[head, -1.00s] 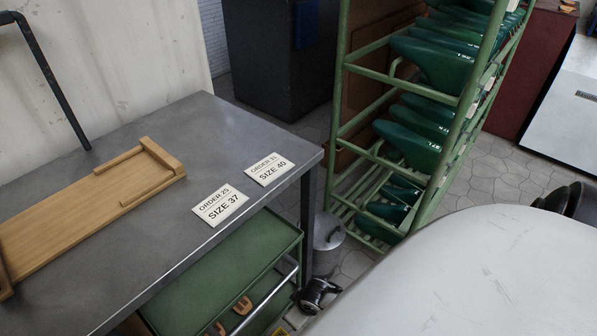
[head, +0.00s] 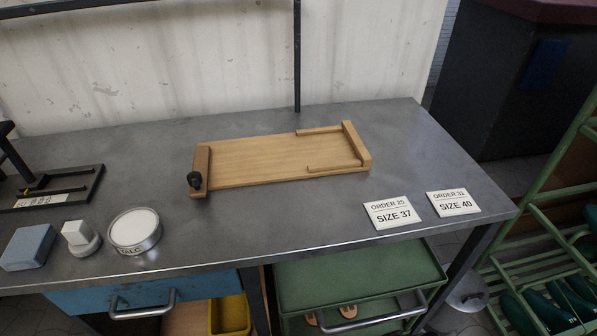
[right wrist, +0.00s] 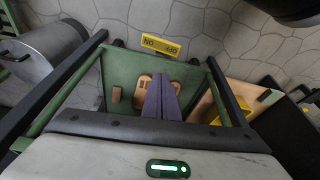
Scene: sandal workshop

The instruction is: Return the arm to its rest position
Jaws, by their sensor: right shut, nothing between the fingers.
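My right gripper (right wrist: 162,97) shows in the right wrist view as two purple fingers pressed together, with nothing between them. Behind the fingers is the green tray (right wrist: 120,70) of a low cart, which also shows under the bench in the head view (head: 350,268). Tan sole-shaped pieces (right wrist: 143,84) lie on the tray, partly hidden by the fingers. Whether the fingers touch anything there cannot be told. Neither gripper shows in the head view, and my left gripper is in no view.
The grey metal bench (head: 270,222) holds a wooden jig (head: 260,160), size cards (head: 392,213) (head: 454,204), a talc tin (head: 134,231) and a blue block (head: 28,246). A green rack (head: 540,225) stands at right. A metal bin (right wrist: 40,62) stands beside the cart.

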